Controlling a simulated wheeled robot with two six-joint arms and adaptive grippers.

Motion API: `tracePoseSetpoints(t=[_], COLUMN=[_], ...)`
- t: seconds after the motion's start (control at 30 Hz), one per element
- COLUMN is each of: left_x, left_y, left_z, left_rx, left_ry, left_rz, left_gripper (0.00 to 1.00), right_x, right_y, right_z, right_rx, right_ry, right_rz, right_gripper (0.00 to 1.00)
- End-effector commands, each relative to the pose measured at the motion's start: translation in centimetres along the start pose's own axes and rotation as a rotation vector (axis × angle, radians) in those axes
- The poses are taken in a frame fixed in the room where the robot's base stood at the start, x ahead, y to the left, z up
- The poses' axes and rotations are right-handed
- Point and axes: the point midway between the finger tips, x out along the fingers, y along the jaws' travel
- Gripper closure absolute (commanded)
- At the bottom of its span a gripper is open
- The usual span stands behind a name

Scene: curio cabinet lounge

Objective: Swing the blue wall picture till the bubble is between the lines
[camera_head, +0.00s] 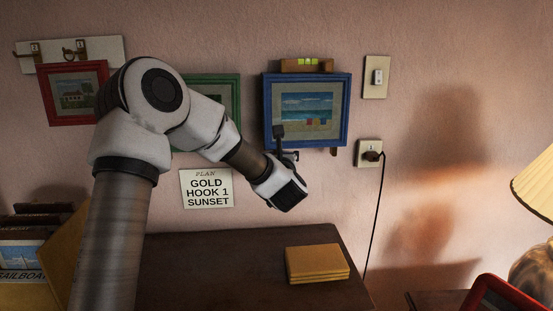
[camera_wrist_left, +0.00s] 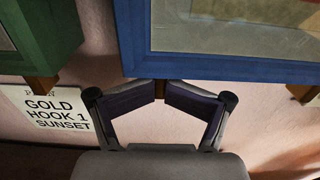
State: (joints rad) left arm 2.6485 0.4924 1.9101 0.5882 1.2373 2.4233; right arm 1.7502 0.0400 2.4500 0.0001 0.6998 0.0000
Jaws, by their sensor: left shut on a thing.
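The blue wall picture (camera_head: 307,108), a beach scene in a blue frame, hangs on the wall right of centre. It looks about level. On its top edge is a wooden level with a yellow-green vial (camera_head: 307,62); the bubble's place between the lines is too small to tell. A brown tab (camera_head: 333,152) sticks out below its lower right. My left gripper (camera_head: 284,145) is at the lower left of the frame. In the left wrist view, the fingers are shut on another brown tab (camera_wrist_left: 160,89) under the blue frame (camera_wrist_left: 220,68). My right gripper is not in view.
A green picture (camera_head: 228,90) and a red picture (camera_head: 75,93) hang to the left, above a plan card (camera_head: 206,188). A switch (camera_head: 376,77) and a plugged socket (camera_head: 368,153) are to the right. A lamp (camera_head: 535,185) stands far right.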

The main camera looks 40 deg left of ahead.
Motion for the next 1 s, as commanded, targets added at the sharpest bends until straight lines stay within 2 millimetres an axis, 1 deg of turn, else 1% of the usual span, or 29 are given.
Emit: tracePoseSetpoints(t=[0.07, 0.17, 0.3, 0.4, 0.5, 0.63, 1.0], left_x=[-1.2, -3.5, -7.2, -9.5, -10.9, -11.6, -11.5], left_y=[-0.1, -0.1, -0.1, 0.0, -0.1, 0.0, 0.0], left_z=[0.0, 0.0, 0.1, 0.1, 0.1, 0.1, 0.0], left_rx=[0.002, 0.003, 0.005, 0.005, 0.004, 0.001, 0.0], left_ry=[0.002, 0.001, -0.002, -0.003, -0.002, -0.001, 0.0], left_rz=[-0.003, -0.004, -0.004, -0.002, -0.002, 0.0, 0.0], left_gripper=[0.6, 0.6, 0.6, 0.6, 0.6, 0.6, 0.6], right_x=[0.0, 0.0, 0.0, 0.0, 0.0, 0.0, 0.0], right_y=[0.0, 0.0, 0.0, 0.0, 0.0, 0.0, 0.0], right_z=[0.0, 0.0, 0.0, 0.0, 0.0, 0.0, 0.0], right_rx=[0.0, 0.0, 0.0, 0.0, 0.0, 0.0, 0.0], right_ry=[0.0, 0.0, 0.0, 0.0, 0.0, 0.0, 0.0], right_rz=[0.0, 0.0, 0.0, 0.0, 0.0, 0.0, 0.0], right_gripper=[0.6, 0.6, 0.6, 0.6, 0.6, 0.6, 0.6])
